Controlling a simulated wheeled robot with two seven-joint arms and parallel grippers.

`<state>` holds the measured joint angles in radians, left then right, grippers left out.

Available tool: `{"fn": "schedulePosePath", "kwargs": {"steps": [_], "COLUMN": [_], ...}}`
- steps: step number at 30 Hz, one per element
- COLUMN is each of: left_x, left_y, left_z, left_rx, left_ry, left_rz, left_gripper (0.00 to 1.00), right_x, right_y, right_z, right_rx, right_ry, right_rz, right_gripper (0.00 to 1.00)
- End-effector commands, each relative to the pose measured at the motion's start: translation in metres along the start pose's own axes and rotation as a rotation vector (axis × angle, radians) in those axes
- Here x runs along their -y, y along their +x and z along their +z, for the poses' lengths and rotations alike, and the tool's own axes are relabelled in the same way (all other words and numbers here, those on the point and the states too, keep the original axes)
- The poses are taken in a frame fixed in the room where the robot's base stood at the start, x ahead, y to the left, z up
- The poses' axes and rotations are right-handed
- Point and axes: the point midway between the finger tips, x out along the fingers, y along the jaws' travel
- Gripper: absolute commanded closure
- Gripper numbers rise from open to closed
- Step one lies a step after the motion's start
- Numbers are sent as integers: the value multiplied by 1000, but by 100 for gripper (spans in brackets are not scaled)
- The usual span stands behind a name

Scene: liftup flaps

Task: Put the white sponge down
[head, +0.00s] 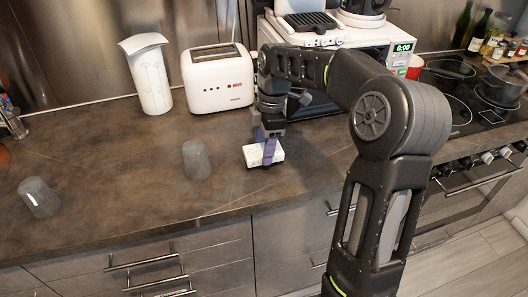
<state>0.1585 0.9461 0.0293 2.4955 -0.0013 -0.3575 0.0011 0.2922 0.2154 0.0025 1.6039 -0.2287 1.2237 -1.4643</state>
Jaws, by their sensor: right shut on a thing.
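The white sponge (252,156) is a small pale block at the counter's middle, right of a grey cup. My right gripper (268,153) points down with its purple fingers shut on the sponge. The sponge is at or just above the counter (120,185); I cannot tell whether it touches. My left gripper is not in view.
A grey cup (197,160) stands close left of the sponge, and another grey cup (39,197) is at the far left. A white toaster (218,80) and a white pitcher-like container (149,78) stand behind. A coffee machine (302,32) and a stove (470,95) are to the right. The front counter is clear.

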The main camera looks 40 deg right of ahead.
Motion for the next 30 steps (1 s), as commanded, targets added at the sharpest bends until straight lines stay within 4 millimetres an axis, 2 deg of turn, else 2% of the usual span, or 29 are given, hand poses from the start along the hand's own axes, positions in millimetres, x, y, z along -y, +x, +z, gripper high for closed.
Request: {"fn": "schedulePosePath", "kwargs": {"steps": [4,16,17,24,30], "left_x": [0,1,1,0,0], "left_y": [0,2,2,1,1], "left_z": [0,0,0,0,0], "left_rx": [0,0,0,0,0], "left_ry": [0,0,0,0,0], "left_rz": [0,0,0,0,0], "left_gripper": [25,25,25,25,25], "right_x": [0,0,0,0,0], "right_y": [18,24,24,23,23], "right_z": [2,3,3,3,3], "right_rx": [0,0,0,0,0], "right_ry": [0,0,0,0,0], "right_rz": [-1,1,1,1,1], "right_gripper": [79,79,46,26,25]}}
